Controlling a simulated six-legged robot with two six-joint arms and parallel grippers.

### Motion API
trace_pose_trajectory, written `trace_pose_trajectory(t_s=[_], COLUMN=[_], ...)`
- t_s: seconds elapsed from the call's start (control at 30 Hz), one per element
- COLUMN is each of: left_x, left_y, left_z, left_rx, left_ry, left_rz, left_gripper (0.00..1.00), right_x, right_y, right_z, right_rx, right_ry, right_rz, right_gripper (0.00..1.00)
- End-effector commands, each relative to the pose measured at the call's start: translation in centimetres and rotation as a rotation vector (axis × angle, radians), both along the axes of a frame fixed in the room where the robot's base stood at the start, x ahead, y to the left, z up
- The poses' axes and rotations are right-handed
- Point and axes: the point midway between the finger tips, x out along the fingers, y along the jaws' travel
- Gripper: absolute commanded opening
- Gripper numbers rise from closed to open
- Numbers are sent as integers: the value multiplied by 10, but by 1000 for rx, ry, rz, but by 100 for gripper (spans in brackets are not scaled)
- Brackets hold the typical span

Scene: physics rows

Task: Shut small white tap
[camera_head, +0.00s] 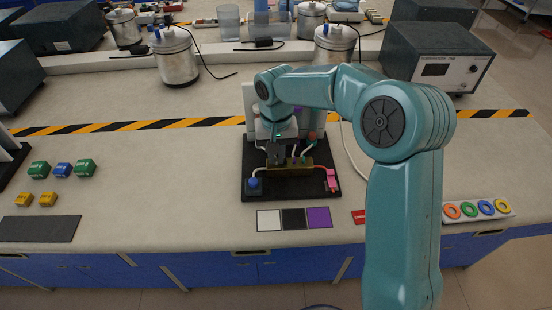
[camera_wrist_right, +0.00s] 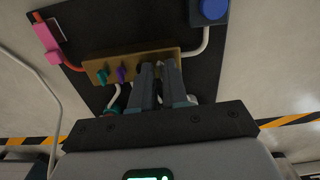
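A brass-coloured manifold (camera_head: 290,168) sits on a black board in the middle of the bench, and shows in the wrist view (camera_wrist_right: 128,66). A green tap (camera_wrist_right: 102,77) and a purple tap (camera_wrist_right: 122,74) stand on it in the wrist view. I cannot make out the small white tap; my right gripper covers that end of the manifold. My right gripper (camera_head: 274,154) points down at the manifold's left part in the head view. In the wrist view its two fingers (camera_wrist_right: 158,72) are close together over the manifold; whether anything is between them is hidden. My left gripper is out of view.
A blue knob (camera_head: 254,184) is on the board's left and a pink part (camera_head: 331,180) on its right, with tubes running to the manifold. White, black and purple squares (camera_head: 292,218) lie in front. Coloured blocks (camera_head: 62,170) stand left; the bench between is clear.

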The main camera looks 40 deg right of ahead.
Motion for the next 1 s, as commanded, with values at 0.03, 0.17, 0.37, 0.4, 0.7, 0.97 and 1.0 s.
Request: trace_pose_trajectory(t_s=[0.03,0.17,0.37,0.4,0.7,0.97,1.0], left_x=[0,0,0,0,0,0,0], left_y=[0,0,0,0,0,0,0], left_z=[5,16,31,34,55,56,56], left_rx=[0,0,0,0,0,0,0], left_ry=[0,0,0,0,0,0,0], left_rz=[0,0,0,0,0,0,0], left_gripper=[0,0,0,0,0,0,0], right_x=[0,0,1,1,0,0,0], right_y=[0,0,0,0,0,0,0], right_z=[6,19,37,40,66,68,68], right_rx=[0,0,-1,-1,0,0,0], right_ry=[-1,-2,-3,-3,-2,-2,-2], right_rz=[0,1,1,1,2,1,1], right_gripper=[14,14,14,14,14,14,14])
